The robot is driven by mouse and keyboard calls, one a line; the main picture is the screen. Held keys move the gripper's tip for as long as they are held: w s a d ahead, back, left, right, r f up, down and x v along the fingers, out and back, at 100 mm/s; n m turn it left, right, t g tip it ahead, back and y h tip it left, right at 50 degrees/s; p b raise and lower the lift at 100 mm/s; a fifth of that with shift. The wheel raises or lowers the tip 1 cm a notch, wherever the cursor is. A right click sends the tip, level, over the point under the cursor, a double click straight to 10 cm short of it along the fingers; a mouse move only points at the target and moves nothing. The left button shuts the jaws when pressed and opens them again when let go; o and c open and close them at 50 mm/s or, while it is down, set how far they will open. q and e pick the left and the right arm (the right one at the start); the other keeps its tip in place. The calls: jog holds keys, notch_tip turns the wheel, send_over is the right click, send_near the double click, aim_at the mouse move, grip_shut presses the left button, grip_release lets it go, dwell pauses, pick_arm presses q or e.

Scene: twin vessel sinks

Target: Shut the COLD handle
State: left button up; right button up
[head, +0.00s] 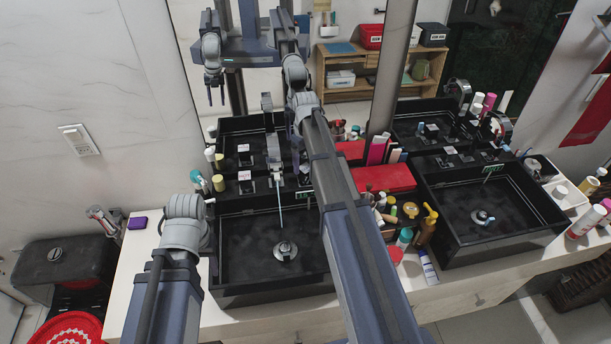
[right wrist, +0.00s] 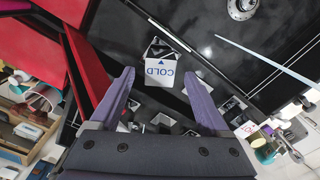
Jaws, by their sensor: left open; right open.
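The COLD handle (right wrist: 161,68) shows in the right wrist view as a dark tap part with a white label, its blue lettering reading COLD with an arrow. My right gripper (right wrist: 160,74) is open, its two fingers on either side of the label in the picture. I cannot tell whether they touch the handle. In the head view my right arm covers that handle and gripper. A thin pale stream of water (head: 281,207) runs from the left sink's tap (head: 273,150) into the black basin (head: 235,282). My left gripper shows only in the mirror (head: 216,96), hanging open and empty.
A second black sink (head: 500,255) stands at the right. Red boxes (head: 383,178) and several bottles (head: 427,226) crowd the counter between the sinks, beside my right arm. Yellow-topped bottles (head: 218,182) stand behind left. The counter's left end is mostly clear around a purple item (head: 137,222).

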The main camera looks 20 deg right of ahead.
aim_at(306, 167)
pick_arm(q)
notch_tip(306, 167, down, 4)
jog(key=b, duration=0.3)
jog(key=shift+f, duration=0.1)
pick_arm(e)
notch_tip(306, 167, down, 4)
jog(key=shift+f, duration=0.1)
jog(key=shift+c, duration=0.2)
grip_shut()
